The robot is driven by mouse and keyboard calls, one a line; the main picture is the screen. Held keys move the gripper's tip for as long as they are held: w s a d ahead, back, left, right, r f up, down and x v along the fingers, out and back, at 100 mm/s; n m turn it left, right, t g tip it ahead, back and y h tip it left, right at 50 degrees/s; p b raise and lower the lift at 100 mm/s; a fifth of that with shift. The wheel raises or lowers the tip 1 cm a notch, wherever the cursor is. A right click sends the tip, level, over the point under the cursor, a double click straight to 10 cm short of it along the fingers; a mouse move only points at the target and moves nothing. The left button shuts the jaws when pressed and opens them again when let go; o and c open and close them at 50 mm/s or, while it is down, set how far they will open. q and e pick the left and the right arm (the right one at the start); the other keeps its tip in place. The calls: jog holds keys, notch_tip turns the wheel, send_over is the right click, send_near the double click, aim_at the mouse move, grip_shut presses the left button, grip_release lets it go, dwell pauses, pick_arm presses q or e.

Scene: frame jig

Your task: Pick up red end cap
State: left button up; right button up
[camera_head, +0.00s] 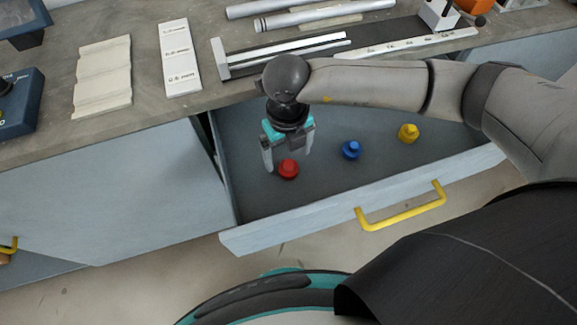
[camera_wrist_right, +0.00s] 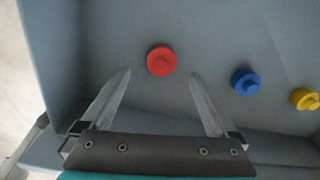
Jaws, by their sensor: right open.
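The red end cap (camera_head: 288,169) lies on the floor of the open drawer, toward its left side. My right gripper (camera_head: 287,160) is over the drawer at the red cap, fingers pointing down and apart. In the right wrist view the red cap (camera_wrist_right: 161,61) lies ahead of and between the two open fingertips (camera_wrist_right: 160,74), with nothing held. I cannot tell the exact height of the fingers over the drawer floor. My left gripper is not in view.
A blue cap (camera_head: 351,149) and a yellow cap (camera_head: 408,132) lie to the right in the same drawer (camera_head: 250,200). The drawer front has a yellow handle (camera_head: 402,211). The worktop (camera_head: 140,110) above holds white plates, tubes and a rail.

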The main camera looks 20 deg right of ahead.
aim_at(289, 164)
notch_tip(289, 164, down, 5)
jog(key=shift+d+f+b, duration=0.1)
jog(key=shift+f+b, duration=0.1)
jog(key=shift+b, duration=0.4)
jog(key=c, duration=1.4)
jog(key=shift+o, duration=0.2)
jog(key=shift+r, duration=0.1)
